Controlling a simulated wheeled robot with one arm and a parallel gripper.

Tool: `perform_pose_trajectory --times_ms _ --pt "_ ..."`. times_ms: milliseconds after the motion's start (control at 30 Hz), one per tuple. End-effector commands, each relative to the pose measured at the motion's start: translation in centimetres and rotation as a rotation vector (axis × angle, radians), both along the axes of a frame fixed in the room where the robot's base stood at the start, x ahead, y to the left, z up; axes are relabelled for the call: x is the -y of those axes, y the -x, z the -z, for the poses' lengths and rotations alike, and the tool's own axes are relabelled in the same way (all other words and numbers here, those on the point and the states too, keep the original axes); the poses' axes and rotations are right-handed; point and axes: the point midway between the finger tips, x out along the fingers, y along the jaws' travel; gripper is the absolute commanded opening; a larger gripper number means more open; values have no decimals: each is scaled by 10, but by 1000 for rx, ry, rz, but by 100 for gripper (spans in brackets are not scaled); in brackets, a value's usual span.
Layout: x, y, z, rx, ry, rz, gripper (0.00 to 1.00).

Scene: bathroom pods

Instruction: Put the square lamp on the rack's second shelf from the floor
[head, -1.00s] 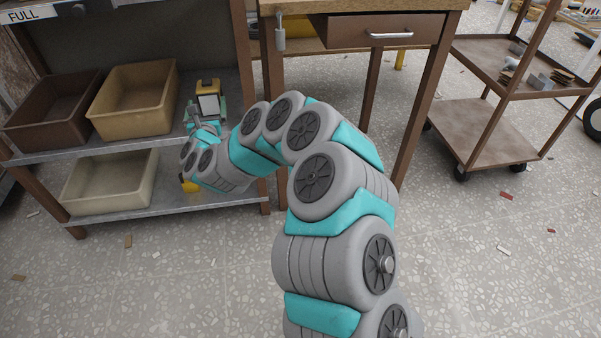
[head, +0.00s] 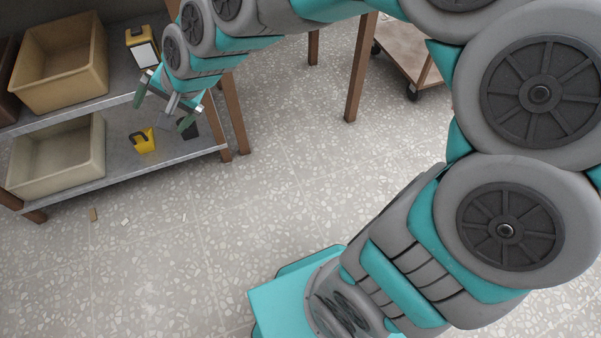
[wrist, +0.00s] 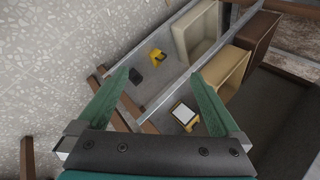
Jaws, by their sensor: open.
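The square lamp (head: 143,50), yellow and black with a white square face, stands upright on the rack's upper visible shelf (head: 122,92), right of a tan bin. It also shows in the wrist view (wrist: 184,114). My gripper (head: 160,114) is open and empty, its green fingers spread, in front of the shelf edge and below the lamp in the head view. In the wrist view my gripper (wrist: 160,74) has the lamp beyond its fingers, apart from them. The rack's lower shelf (head: 110,152) is the one nearest the floor.
A yellow item (head: 143,140) and a dark item (head: 189,128) stand on the lower shelf, beside a cream bin (head: 60,160). The tan bin (head: 60,62) is on the upper shelf. A brown cart (head: 405,55) stands behind. The floor in front is clear apart from small scraps.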

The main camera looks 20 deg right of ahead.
Motion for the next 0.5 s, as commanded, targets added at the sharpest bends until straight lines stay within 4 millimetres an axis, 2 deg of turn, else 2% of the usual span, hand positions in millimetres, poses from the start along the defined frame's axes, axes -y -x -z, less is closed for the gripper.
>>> perform_pose_trajectory --times_ms 33,100,167,200,300,400,500 --pt "28 26 6 -11 107 -70 100" --pt "65 67 18 -56 250 -184 100" --pt "98 102 26 -103 357 -274 100" --pt "119 126 30 -144 419 -332 100" --pt "161 185 37 -251 526 -456 100" --pt "190 232 38 -345 578 -547 100" --pt "205 262 38 -409 595 -603 100"
